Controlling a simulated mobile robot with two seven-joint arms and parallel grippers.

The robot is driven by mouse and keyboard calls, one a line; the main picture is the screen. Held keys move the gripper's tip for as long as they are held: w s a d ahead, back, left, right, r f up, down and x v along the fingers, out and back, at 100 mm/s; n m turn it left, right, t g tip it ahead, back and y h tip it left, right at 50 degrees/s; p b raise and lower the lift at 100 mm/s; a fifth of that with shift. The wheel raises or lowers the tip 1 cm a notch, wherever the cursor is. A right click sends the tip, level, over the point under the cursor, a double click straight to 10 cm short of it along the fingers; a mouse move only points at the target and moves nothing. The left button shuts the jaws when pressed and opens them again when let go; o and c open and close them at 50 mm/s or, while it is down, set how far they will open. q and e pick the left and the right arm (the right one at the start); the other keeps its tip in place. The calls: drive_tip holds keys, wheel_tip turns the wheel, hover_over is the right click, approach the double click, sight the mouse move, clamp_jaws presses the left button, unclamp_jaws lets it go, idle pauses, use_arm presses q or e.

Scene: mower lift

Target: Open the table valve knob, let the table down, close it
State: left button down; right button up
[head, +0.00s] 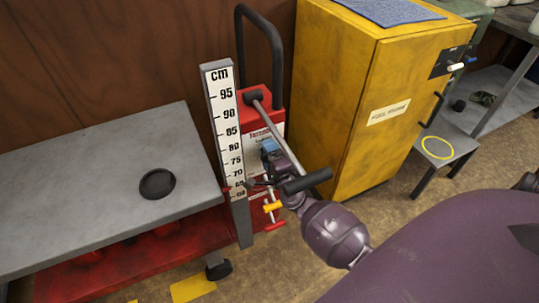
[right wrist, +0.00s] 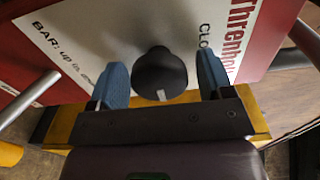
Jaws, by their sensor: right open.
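The valve knob (right wrist: 160,68) is round and black with a pale mark at its lower edge in the right wrist view. It sits on a white panel (right wrist: 185,28) with partly visible lettering. My right gripper (right wrist: 162,75) is open, its blue fingers on either side of the knob with visible gaps. In the head view the right gripper (head: 269,148) is at the red lift unit (head: 252,105) and hides the knob. The grey lift table (head: 95,165) is at the left, above a red base. My left gripper is not in view.
A cm scale post (head: 222,120) stands between table and lift unit. A dark disc (head: 157,184) lies on the table. A yellow cabinet (head: 375,90) stands close to the right of the unit. A grey stool with a yellow ring (head: 437,147) is further right.

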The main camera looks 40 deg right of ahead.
use_arm(q)
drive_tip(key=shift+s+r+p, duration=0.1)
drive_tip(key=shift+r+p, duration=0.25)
drive_tip(key=shift+p, duration=0.1)
use_arm(e)
drive_tip(key=s+a, duration=0.2)
drive_tip(key=s, duration=0.8)
drive_tip(key=shift+s, duration=0.3)
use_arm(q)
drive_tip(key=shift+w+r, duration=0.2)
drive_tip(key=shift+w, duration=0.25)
